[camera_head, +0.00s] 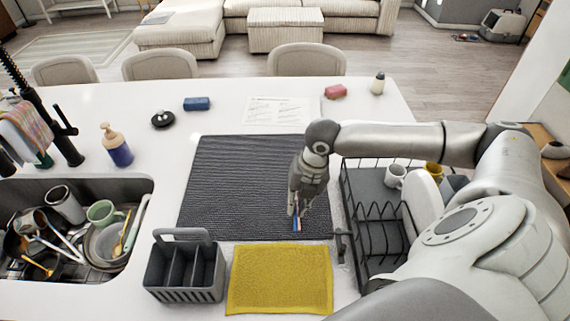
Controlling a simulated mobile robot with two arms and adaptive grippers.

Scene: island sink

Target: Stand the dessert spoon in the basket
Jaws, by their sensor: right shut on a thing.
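The basket (213,284) is a grey caddy with a handle and several compartments, standing upright on the counter at the lower left of centre. No cutlery shows in its compartments. My right gripper (300,213) points down over the front right part of the dark ribbed mat, to the right of and beyond the basket. It is shut on a slim thing (297,224) with blue and reddish parts. This is too small to make out as the dessert spoon for certain. My left gripper is not in view.
A yellow cloth (280,280) lies right of the basket, before the dark mat (235,185). A black dish rack (372,215) with mugs and a plate stands at right. The sink (20,188) at left holds dishes and utensils. A soap bottle (118,150) stands behind it.

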